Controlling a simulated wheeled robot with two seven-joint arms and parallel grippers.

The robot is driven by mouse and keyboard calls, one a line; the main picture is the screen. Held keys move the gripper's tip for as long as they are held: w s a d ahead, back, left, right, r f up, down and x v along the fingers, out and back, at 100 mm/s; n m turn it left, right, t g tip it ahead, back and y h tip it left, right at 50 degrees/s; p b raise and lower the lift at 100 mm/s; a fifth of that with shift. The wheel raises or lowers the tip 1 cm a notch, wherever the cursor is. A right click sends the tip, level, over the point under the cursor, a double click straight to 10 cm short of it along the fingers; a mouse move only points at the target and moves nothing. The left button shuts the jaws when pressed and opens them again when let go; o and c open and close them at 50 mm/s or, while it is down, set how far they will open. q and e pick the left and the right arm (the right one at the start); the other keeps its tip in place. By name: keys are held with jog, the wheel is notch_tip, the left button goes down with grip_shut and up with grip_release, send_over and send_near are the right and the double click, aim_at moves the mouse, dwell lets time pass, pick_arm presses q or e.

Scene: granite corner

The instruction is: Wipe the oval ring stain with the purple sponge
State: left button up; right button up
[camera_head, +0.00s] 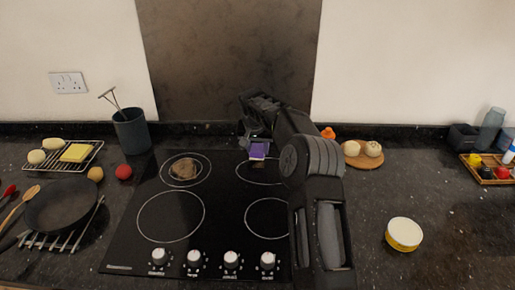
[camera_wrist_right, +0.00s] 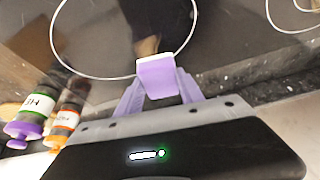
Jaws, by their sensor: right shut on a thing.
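The purple sponge (camera_head: 258,151) is held in my right gripper (camera_head: 257,141) over the rear right burner ring of the black hob. In the right wrist view the sponge (camera_wrist_right: 160,78) sits between the fingers of the right gripper (camera_wrist_right: 158,90), at the edge of a white burner ring. I cannot tell whether it touches the glass. A brown stain (camera_head: 184,169) lies inside the rear left burner ring, to the left of the sponge. Its exact outline is hard to make out. My left gripper is not in view.
The hob (camera_head: 222,215) has knobs along its front. A dark utensil pot (camera_head: 130,131) and a red ball (camera_head: 124,172) stand at its left. Bottles (camera_wrist_right: 65,120) stand near my right gripper. A wooden board with buns (camera_head: 363,152) and a round tub (camera_head: 403,235) are at right.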

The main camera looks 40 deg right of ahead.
aim_at(257, 155)
jog(key=shift+f+b, duration=0.75)
jog(key=shift+f, duration=0.3)
jog(key=b, duration=0.1)
jog(key=s+a+b, duration=0.1)
jog(key=b, duration=0.1)
jog(key=shift+s+a+f, duration=0.15)
jog(key=shift+s, duration=0.15)
jog(key=shift+s+a+b, duration=0.45)
jog(key=shift+s+b, duration=0.05)
jog(key=shift+b, duration=0.2)
jog(key=shift+s+a+r, duration=0.2)
jog(key=shift+s+r, duration=0.05)
jog(key=shift+r, duration=0.05)
jog(key=shift+f, duration=0.2)
